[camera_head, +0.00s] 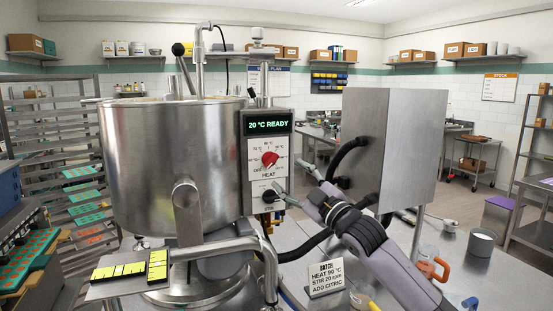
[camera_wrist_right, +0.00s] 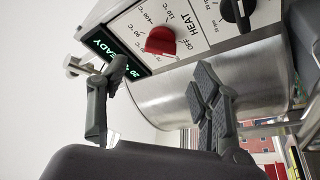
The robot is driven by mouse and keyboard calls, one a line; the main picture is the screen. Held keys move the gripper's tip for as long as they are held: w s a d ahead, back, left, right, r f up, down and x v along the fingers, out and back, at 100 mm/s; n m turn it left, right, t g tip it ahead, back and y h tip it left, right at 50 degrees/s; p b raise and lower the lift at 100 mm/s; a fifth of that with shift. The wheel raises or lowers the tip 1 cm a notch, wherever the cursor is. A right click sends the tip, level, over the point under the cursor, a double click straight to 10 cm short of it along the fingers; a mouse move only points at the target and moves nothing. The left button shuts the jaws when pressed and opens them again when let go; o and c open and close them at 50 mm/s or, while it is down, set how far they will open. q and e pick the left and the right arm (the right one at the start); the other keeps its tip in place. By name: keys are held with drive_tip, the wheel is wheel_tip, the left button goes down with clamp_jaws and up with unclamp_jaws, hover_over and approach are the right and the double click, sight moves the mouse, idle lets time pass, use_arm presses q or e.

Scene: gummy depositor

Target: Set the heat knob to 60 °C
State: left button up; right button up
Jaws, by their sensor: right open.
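The red heat knob (camera_head: 270,160) sits on the white dial plate of the control box, below a display (camera_head: 268,124) reading "20 °C READY". My right gripper (camera_head: 291,179) is open and empty, in front of the panel and a little below and right of the knob. In the right wrist view the red knob (camera_wrist_right: 160,41) lies beyond the gap between the two spread fingers (camera_wrist_right: 158,78), apart from both. The exact mark the knob points to is too small to read. My left gripper is not in view.
A black stir knob (camera_head: 269,196) sits just below the heat knob, close to the lower finger. The steel kettle (camera_head: 170,160) stands left of the panel, a steel box (camera_head: 395,140) right. A batch card (camera_head: 325,278) reads heat 90 °C, stir 20 rpm, add citric.

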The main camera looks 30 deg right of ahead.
sight(273, 163)
drive_tip(key=p+x, duration=0.2)
drive_tip(key=x, duration=0.3)
drive_tip(key=shift+w+r, duration=0.2)
drive_tip(key=shift+w, duration=0.05)
drive_tip(key=shift+w+a+p, duration=0.1)
drive_tip(key=shift+w+p, duration=0.2)
drive_tip(key=shift+w, duration=0.55)
drive_tip(key=shift+c, duration=0.4)
drive_tip(key=c, duration=1.1)
